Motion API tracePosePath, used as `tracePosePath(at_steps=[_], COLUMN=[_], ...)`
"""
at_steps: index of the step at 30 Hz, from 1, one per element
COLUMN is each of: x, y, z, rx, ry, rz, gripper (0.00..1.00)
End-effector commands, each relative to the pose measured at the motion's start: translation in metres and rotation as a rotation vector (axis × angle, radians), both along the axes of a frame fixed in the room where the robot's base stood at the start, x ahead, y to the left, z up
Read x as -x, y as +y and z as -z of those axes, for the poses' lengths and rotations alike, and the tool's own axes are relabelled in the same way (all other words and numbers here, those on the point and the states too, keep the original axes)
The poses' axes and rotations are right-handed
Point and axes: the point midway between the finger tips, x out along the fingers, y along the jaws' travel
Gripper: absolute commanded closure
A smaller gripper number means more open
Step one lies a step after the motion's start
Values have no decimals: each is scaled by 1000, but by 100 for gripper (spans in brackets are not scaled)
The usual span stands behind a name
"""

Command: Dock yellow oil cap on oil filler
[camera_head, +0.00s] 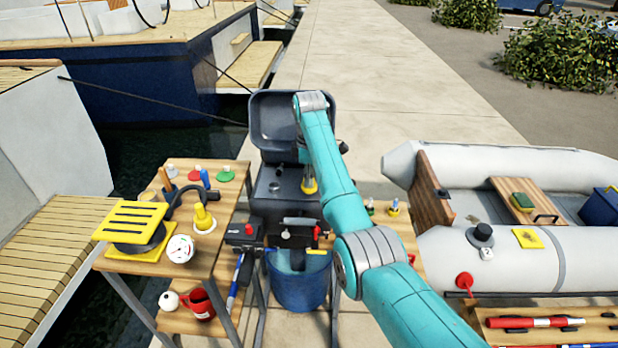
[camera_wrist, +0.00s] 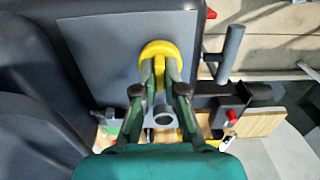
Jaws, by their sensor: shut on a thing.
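A yellow cap (camera_head: 309,187) is at the end of my arm, over the dark grey top of the engine-like unit (camera_head: 270,205). In the wrist view the yellow cap (camera_wrist: 160,47) shows as a round yellow piece at my fingertips, with a yellow strip running down between the fingers. My gripper (camera_wrist: 161,75) is shut on it. A small grey ring (camera_head: 275,187) on the unit's top, left of the cap, may be the oil filler; I cannot tell for sure. I cannot tell whether the cap touches the surface below.
A raised dark lid (camera_head: 285,120) stands behind the unit. A wooden table (camera_head: 228,240) at left holds a yellow funnel-like piece (camera_head: 204,220), a gauge (camera_head: 180,248) and small items. A blue bucket (camera_head: 297,290) is below. A grey inflatable boat (camera_head: 590,255) lies right.

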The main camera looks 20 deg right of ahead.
Motion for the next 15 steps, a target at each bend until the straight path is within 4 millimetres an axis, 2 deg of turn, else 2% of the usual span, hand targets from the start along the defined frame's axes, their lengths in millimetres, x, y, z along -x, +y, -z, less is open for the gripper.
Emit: tracePosePath(at_steps=[15], x=[0], y=[0], z=[9], rx=[0], ry=[0], rz=[0], gripper=[100])
